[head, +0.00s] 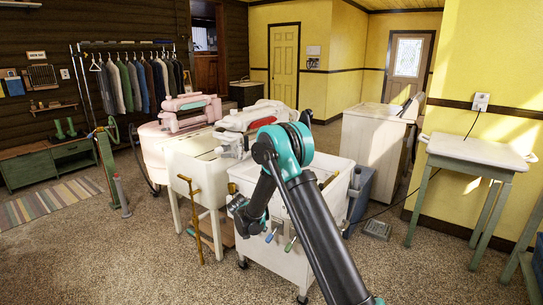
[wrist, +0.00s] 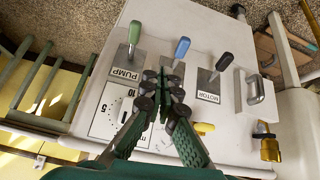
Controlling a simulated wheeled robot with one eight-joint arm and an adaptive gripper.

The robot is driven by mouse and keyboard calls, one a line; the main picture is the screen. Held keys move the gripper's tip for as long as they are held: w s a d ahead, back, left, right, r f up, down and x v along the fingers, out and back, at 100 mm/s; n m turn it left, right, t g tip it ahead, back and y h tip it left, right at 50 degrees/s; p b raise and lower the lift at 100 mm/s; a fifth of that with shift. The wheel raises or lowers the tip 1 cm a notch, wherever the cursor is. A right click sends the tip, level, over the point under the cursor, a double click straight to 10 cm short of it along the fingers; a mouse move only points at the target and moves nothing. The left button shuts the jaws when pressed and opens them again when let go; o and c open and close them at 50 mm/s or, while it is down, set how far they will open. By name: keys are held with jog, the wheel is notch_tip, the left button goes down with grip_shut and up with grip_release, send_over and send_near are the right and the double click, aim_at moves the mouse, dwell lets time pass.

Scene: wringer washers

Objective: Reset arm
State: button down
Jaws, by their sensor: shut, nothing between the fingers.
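My gripper shows in the wrist view (wrist: 172,75), its green-and-black fingers together with nothing between them. It hangs over the white control panel (wrist: 222,125) of a washer. In the head view my arm reaches forward over the nearest white washer (head: 285,268), and the gripper (head: 240,212) is at its left side, partly hidden by my arm. The panel carries a green-handled PUMP lever (wrist: 134,32), a blue-handled lever (wrist: 182,48), a black-handled MOTOR lever (wrist: 224,62) and a dial (wrist: 104,110) partly behind the fingers. I cannot tell whether the fingertips touch the panel.
A cream washer (head: 205,165) and a pink one (head: 152,148) stand to the left, with a wooden cane (head: 193,220) in front. A white-topped table (head: 475,153) stands at right. A grey box (head: 376,229) lies on the floor. Carpet at front left is clear.

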jog(key=s+d+r+n+g+y, duration=0.2)
jog(key=s+d+r+n, duration=0.1)
jog(key=s+d+r, duration=1.25)
jog(key=s+d+f+n+y, duration=0.1)
jog(key=s+d, duration=0.3)
jog(key=s, duration=0.8)
jog(key=s+d+f+n+y, duration=0.1)
jog(key=s+d, duration=0.3)
jog(key=s, duration=0.7)
jog(key=shift+s+f+n, duration=0.2)
jog(key=shift+s+n, duration=0.2)
jog(key=shift+n, duration=0.2)
